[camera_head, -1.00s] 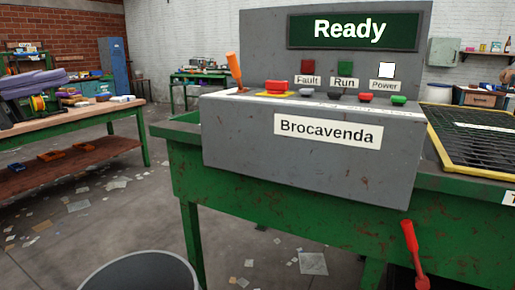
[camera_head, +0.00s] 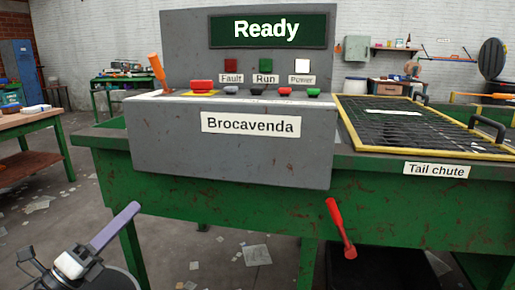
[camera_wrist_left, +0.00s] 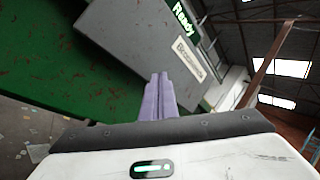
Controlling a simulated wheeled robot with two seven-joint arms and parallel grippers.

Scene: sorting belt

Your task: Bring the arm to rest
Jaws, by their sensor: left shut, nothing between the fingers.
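My left gripper (camera_head: 133,208) comes in at the lower left of the head view, low in front of the green bench. Its purple fingers are shut with nothing between them. In the left wrist view its fingers (camera_wrist_left: 160,78) lie together, with the grey console and green bench tilted beyond them. The grey console (camera_head: 160,150) is labelled Brocavenda, and its screen (camera_head: 268,31) reads "Ready". The Power lamp (camera_head: 302,65) is white. My right gripper is not in view.
The green bench (camera_head: 240,210) has a red lever (camera_head: 341,228) on its front. An orange-handled lever (camera_head: 156,67) stands on the console. A black grate with a yellow frame (camera_head: 350,140) lies right, by the "Tail chute" label. A round bin is partly behind my left gripper.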

